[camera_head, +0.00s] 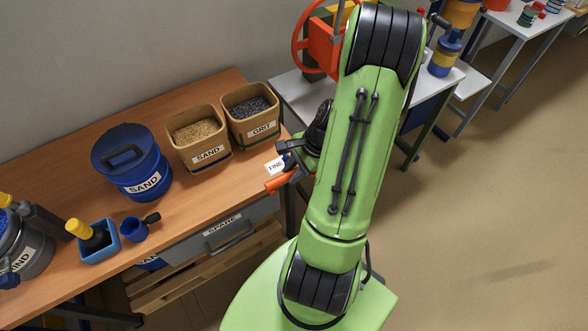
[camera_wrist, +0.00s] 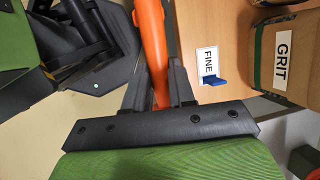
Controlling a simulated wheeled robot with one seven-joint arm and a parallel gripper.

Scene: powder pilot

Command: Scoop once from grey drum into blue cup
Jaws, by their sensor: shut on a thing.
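My gripper (camera_head: 293,168) is at the right end of the wooden bench, beside the FINE sign. It is shut on an orange handle (camera_head: 279,182), which also shows between the fingers in the wrist view (camera_wrist: 151,48). The handle's far end is out of the wrist view, so I cannot tell what it carries. The grey drum (camera_head: 34,262), labelled with letters ending in "IND", stands at the left edge of the head view, partly cut off. The small blue cup (camera_head: 134,230) with a dark handle stands upright near the bench's front edge, right of the drum.
A blue square holder (camera_head: 100,252) with a yellow-topped tool stands between drum and cup. A lidded blue SAND drum (camera_head: 146,180), an open SAND bin (camera_head: 207,158) and an open GRIT bin (camera_head: 267,130) stand behind. The FINE sign (camera_wrist: 207,62) is near my gripper. Bench front-centre is clear.

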